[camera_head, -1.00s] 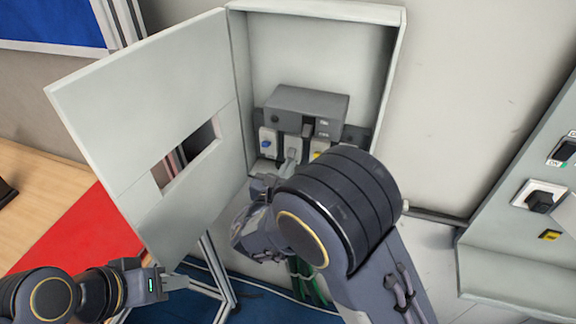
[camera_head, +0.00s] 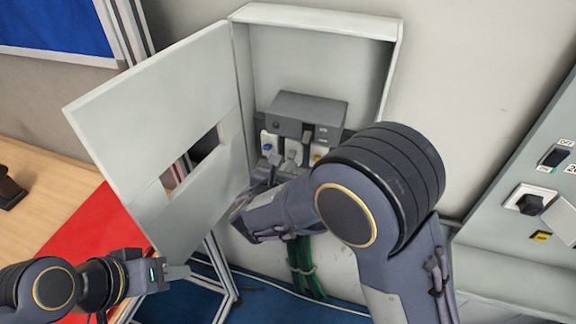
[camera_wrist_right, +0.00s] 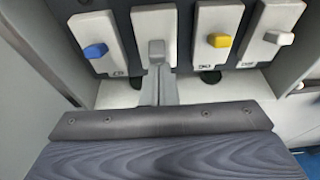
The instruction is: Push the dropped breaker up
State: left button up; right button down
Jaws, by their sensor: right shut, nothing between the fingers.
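An open grey breaker box (camera_head: 320,20) holds a row of breakers. In the right wrist view the switches are blue (camera_wrist_right: 95,50), grey (camera_wrist_right: 157,48), yellow (camera_wrist_right: 220,40) and off-white (camera_wrist_right: 278,37). I cannot clearly tell which breaker is dropped. My right gripper (camera_head: 273,163) is shut and empty, in front of the lower breakers. In its wrist view the fingertips (camera_wrist_right: 158,78) are just below the grey switch; whether they touch it I cannot tell. My left gripper (camera_head: 182,272) is at the lower left, away from the box; its jaw opening is unclear.
The box door (camera_head: 150,130), with a rectangular cut-out, stands open to the left. A dark grey unit (camera_head: 308,105) sits above the breakers. Green cables (camera_head: 302,265) hang below. Another panel (camera_head: 530,180) with switches is at the right. A red mat (camera_head: 95,225) lies on the wooden table.

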jog(key=shift+r, duration=0.2)
jog(key=shift+f, duration=0.1)
notch_tip(320, 180, down, 4)
jog(key=s+b, duration=0.2)
jog(key=b, duration=0.2)
jog(key=s+a+r, duration=0.2)
jog(key=s+r, duration=0.4)
jog(key=r, duration=0.1)
jog(key=shift+s+a+r, duration=0.25)
jog(key=shift+s+a, duration=0.05)
jog(key=shift+a, duration=0.1)
